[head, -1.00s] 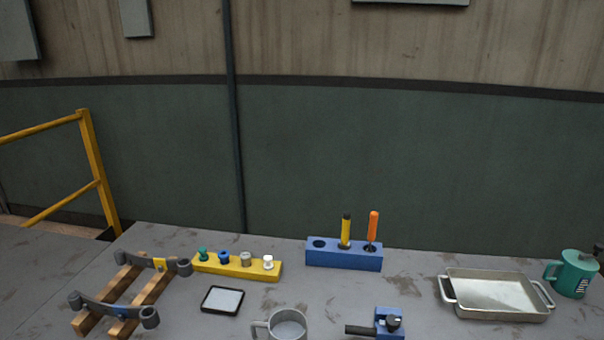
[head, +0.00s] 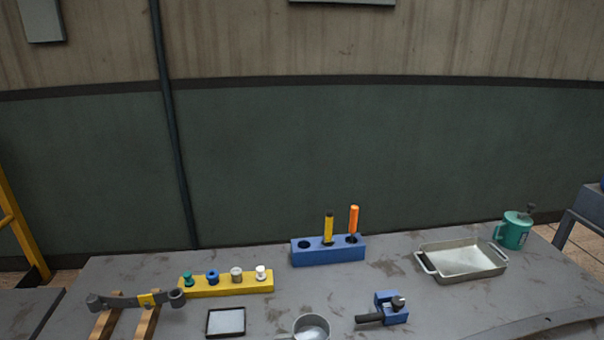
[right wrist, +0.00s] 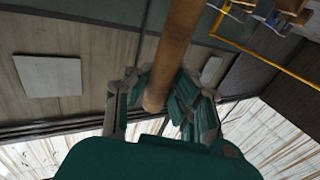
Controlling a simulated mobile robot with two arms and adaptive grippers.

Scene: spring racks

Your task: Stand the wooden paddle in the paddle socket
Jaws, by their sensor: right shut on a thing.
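The wooden paddle shows as a round wooden shaft (right wrist: 177,45) in the right wrist view, running up out of the picture; its far end is not seen. My right gripper (right wrist: 160,95) is shut on the shaft, whose rounded near end shows between the fingers. In the head view a blue block (head: 328,255) stands at the back of the table. It has an open hole at its left, a yellow-handled tool (head: 328,228) and an orange-handled tool (head: 353,220). I cannot tell whether that open hole is the paddle socket. Neither gripper shows in the head view.
A yellow rack (head: 228,288) holds several coloured pegs. A wooden stand with a grey bar (head: 125,301), a black-framed plate (head: 225,322), a metal cup (head: 311,326), a blue clamp block (head: 391,310), a metal tray (head: 422,262) and a green can (head: 513,233) share the grey table.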

